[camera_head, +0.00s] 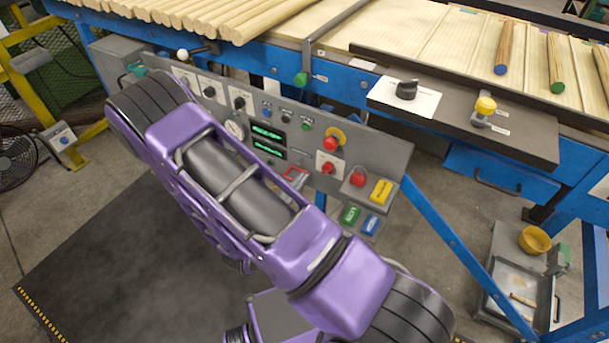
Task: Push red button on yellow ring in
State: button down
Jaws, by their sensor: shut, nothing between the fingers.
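The red button (331,144) is a round mushroom head on a yellow ring (341,134), near the upper right part of the grey control panel (383,152). The panel is fixed to the front of the blue bench frame. The button and part of its ring show clearly, with nothing in front of them. My purple arm crosses the left and middle of the view and covers part of the panel to the left of the button. My gripper does not show, so its place relative to the button cannot be seen.
A second red button (327,168) on a white plate sits just below. A red knob (357,179) and yellow (381,192), green (350,214) and blue (371,224) blocks are lower right. Green displays (267,131) and a gauge (235,129) are left. A blue brace (455,245) slants down right.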

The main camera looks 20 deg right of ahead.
aim_at(328, 146)
jog(key=x, duration=1.2)
jog(key=shift+b, duration=0.3)
jog(key=shift+x, duration=0.8)
jog(key=shift+w+r, duration=0.1)
jog(key=shift+d, duration=0.1)
